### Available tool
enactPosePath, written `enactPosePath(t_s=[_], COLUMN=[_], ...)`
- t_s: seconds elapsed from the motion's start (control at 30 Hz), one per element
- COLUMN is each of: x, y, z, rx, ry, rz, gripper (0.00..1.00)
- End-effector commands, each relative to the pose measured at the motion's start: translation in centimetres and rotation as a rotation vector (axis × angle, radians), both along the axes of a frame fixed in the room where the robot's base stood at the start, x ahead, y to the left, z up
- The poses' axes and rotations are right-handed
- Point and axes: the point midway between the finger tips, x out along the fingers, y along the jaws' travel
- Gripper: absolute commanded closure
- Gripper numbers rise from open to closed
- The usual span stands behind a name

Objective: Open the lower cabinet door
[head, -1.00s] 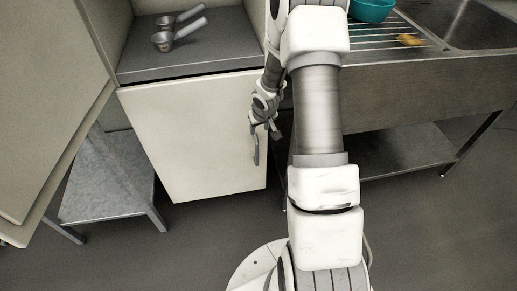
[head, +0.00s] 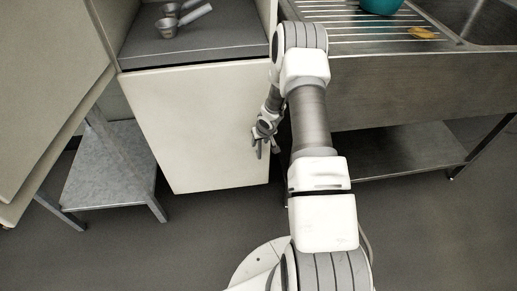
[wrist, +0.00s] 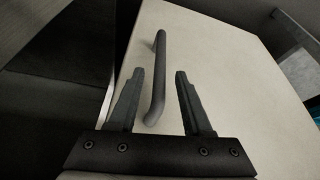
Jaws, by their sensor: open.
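The lower cabinet door (head: 197,128) is a pale panel under a grey shelf and looks shut in the head view. Its bar handle (wrist: 158,78) is dark grey and shows in the wrist view, running lengthwise between my two open fingers. In the head view the handle is hidden behind my gripper (head: 266,146), which is at the right side of the door. In the wrist view my gripper (wrist: 154,92) is open, with one finger on each side of the handle's near end. I cannot tell whether either finger touches it.
Metal scoops (head: 180,20) lie on the grey shelf (head: 150,47) above the door. A steel sink unit (head: 420,85) with a teal bowl (head: 381,5) stands at right. A low metal table (head: 108,170) is at left. The floor in front is open.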

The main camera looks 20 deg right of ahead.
Motion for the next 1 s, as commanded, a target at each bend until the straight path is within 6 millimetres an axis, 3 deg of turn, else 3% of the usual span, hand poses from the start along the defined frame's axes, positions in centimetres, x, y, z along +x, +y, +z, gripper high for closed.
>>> enactPosePath(t_s=[0.1, 0.3, 0.7, 1.0], x=[0.9, 1.9, 2.2, 2.2], y=[-0.1, -0.2, -0.2, -0.2], z=[-2.6, -4.7, -5.2, -5.2], rx=[0.000, 0.000, -0.001, -0.001], ry=[0.001, 0.000, 0.001, 0.000], rz=[0.000, 0.000, 0.000, 0.000], gripper=[0.51, 0.51, 0.51, 1.00])
